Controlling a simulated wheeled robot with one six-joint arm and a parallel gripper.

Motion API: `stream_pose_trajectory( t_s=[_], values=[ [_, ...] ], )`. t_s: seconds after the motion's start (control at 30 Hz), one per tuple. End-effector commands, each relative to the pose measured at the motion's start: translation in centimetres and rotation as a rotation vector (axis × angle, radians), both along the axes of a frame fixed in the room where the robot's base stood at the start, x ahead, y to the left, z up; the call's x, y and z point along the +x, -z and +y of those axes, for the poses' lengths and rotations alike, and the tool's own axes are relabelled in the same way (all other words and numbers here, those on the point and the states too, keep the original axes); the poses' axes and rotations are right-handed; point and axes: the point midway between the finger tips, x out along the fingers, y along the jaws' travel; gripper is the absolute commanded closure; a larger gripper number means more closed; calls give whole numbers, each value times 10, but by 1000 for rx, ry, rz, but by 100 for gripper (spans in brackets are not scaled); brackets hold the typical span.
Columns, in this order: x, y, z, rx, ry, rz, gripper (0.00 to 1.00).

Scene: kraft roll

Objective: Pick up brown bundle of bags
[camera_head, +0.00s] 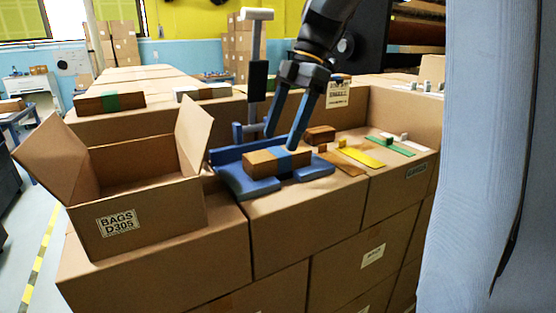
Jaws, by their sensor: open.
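A brown bundle of bags (262,163) with a blue band lies on a blue stand (246,188) on top of the stacked boxes. My gripper (281,143) comes down from above with its two blue-grey fingers apart. The right finger reaches down in front of the bundle's band, and the left finger is behind it near the stand's back. I cannot tell whether either finger touches the bundle. A second brown bundle with a green band (110,102) lies on a box at the back left.
An open box labelled BAGS D305 (150,215) stands left of the stand, flaps up. A small brown block (320,135), a yellow piece (362,156) and green strips (390,146) lie to the right. A blue-grey surface (490,120) fills the right edge.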

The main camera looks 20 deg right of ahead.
Motion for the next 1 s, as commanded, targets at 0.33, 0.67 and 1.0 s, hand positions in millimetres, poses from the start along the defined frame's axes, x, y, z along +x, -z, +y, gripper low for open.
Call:
stream_pose_trajectory(
  t_s=[0.33,0.67,1.0],
  values=[
    [-7,39,9,-1,1,3,31],
    [-7,52,12,0,4,0,31],
    [-7,52,12,-1,4,-1,79]
  ],
)
